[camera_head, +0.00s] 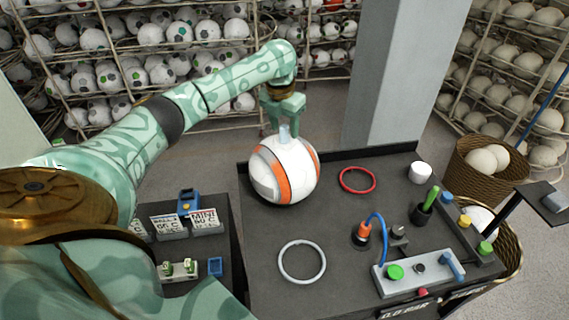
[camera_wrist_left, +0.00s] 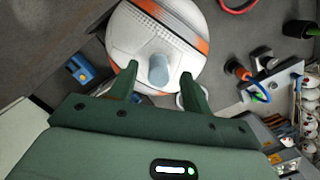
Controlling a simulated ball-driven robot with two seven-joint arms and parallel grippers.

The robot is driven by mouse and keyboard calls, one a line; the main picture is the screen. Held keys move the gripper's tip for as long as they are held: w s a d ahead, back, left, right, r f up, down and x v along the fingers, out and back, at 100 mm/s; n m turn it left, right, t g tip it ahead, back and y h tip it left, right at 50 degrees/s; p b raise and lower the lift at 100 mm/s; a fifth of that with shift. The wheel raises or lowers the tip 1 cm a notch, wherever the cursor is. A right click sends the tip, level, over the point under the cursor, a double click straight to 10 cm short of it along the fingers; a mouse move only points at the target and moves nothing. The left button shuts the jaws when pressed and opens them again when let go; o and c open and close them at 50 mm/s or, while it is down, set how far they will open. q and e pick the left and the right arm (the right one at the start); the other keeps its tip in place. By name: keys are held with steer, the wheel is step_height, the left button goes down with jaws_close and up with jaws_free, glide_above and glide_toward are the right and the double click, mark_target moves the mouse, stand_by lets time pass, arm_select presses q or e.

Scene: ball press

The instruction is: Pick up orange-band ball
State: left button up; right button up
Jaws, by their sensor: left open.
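The orange-band ball (camera_head: 284,172) is white with orange bands and sits on the dark table's left rear part. A short pale blue-grey peg (camera_head: 284,133) stands up from its top. In the left wrist view the ball (camera_wrist_left: 150,35) fills the upper middle, with the peg (camera_wrist_left: 159,70) between the fingers. My left gripper (camera_head: 284,115) is above the ball. Its fingers (camera_wrist_left: 160,75) are open on either side of the peg, with a gap visible. I cannot tell whether the tips touch the ball. What the ball rests on is hidden. My right gripper is not in view.
A grey ring (camera_head: 302,262) and a red ring (camera_head: 357,180) lie on the table. A control box (camera_head: 417,272) with a blue hose (camera_head: 383,242) is at the front right. A white cup-like piece (camera_head: 420,172) is at the back right. A grey pillar (camera_head: 395,75) stands behind.

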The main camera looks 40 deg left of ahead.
arm_select(q)
steer(key=shift+w+a+f, duration=0.15)
steer(key=shift+w+f, duration=0.05)
steer(key=shift+f, duration=0.8)
steer(key=shift+r, duration=0.15)
jaws_close()
